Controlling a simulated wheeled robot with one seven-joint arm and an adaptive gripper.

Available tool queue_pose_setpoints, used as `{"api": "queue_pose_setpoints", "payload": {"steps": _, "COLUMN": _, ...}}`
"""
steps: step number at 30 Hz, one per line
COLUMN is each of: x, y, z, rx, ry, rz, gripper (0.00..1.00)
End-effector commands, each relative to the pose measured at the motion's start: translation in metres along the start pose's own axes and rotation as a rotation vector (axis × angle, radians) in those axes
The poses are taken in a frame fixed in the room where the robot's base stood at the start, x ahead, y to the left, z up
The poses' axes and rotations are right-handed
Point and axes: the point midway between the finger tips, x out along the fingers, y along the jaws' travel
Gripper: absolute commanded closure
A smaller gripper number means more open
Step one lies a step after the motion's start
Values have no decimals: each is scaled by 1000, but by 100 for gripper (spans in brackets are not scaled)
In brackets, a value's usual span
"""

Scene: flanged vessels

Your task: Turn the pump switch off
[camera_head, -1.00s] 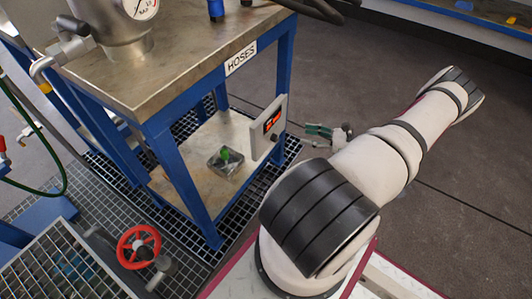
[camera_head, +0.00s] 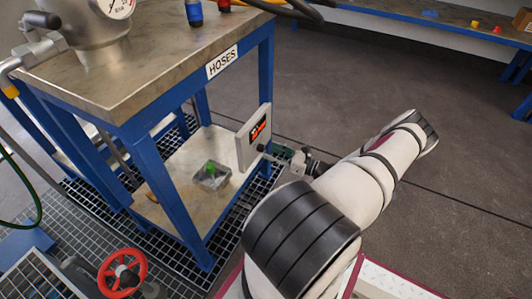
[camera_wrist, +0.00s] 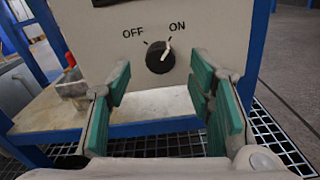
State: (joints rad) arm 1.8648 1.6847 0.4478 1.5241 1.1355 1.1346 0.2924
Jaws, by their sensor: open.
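The pump switch is a round black knob (camera_wrist: 160,57) on the front of a pale control box (camera_wrist: 205,22), under the printed words OFF and ON. Its white pointer mark is turned toward ON. In the head view the box (camera_head: 253,140) hangs at the side of the blue-framed table, with a lit red display. My gripper (camera_wrist: 160,85), with green finger pads, is open in the wrist view, a finger on either side of the knob and a little below it. Whether the pads touch the knob is not clear.
The table (camera_head: 150,75) labelled HOSES carries a metal vessel (camera_head: 98,35) with a gauge. Its lower shelf holds a clear container (camera_head: 211,176) with something green. A red handwheel (camera_head: 122,272) stands over the floor grating. Open floor lies to the right.

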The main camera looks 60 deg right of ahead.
Motion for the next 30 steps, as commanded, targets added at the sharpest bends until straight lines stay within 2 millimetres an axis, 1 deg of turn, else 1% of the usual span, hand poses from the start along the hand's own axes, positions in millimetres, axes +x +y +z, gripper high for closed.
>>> {"api": "queue_pose_setpoints", "payload": {"steps": 1, "x": 8, "y": 0, "z": -2, "rx": 1, "ry": 0, "rz": 1, "gripper": 52}}
{"api": "queue_pose_setpoints", "payload": {"steps": 3, "x": 17, "y": 0, "z": -1, "rx": 0, "ry": -1, "rz": 1, "gripper": 52}}
{"api": "queue_pose_setpoints", "payload": {"steps": 7, "x": 29, "y": 0, "z": -1, "rx": -1, "ry": 0, "rz": 1, "gripper": 52}}
{"api": "queue_pose_setpoints", "payload": {"steps": 11, "x": 34, "y": 0, "z": 0, "rx": 0, "ry": 1, "rz": -1, "gripper": 52}}
{"api": "queue_pose_setpoints", "payload": {"steps": 18, "x": 35, "y": 0, "z": 0, "rx": 0, "ry": 1, "rz": -1, "gripper": 52}}
{"api": "queue_pose_setpoints", "payload": {"steps": 19, "x": 35, "y": 0, "z": 0, "rx": 0, "ry": 1, "rz": -1, "gripper": 54}}
{"api": "queue_pose_setpoints", "payload": {"steps": 25, "x": 34, "y": 0, "z": 0, "rx": 0, "ry": 1, "rz": 0, "gripper": 100}}
{"api": "queue_pose_setpoints", "payload": {"steps": 30, "x": 34, "y": 0, "z": 0, "rx": -2, "ry": 1, "rz": 0, "gripper": 100}}
